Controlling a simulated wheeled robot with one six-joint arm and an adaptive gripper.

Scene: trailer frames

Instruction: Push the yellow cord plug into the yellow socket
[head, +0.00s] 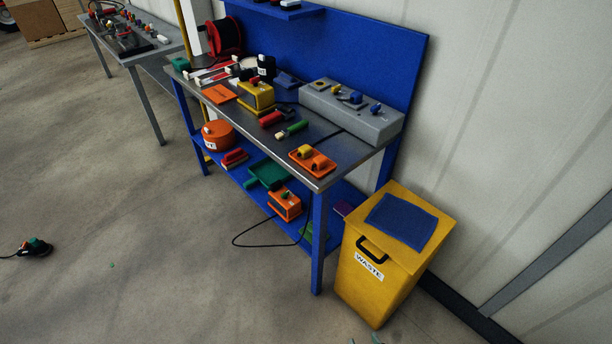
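A long grey box (372,124) sits at the back right of the blue workbench. I cannot tell whether the yellow piece is a plug or a socket. A yellow box (258,99) with small parts on top stands left of it. An orange piece with yellow parts (305,153) lies at the bench's front right corner. At this size I cannot tell for sure which is the yellow cord plug or the yellow socket.
The workbench (340,168) also holds red and green tools, an orange card (219,94) and a red cable reel (225,37). A yellow waste bin (372,290) stands at its right end. A black cable hangs from the lower shelf onto the floor. Open floor lies in front.

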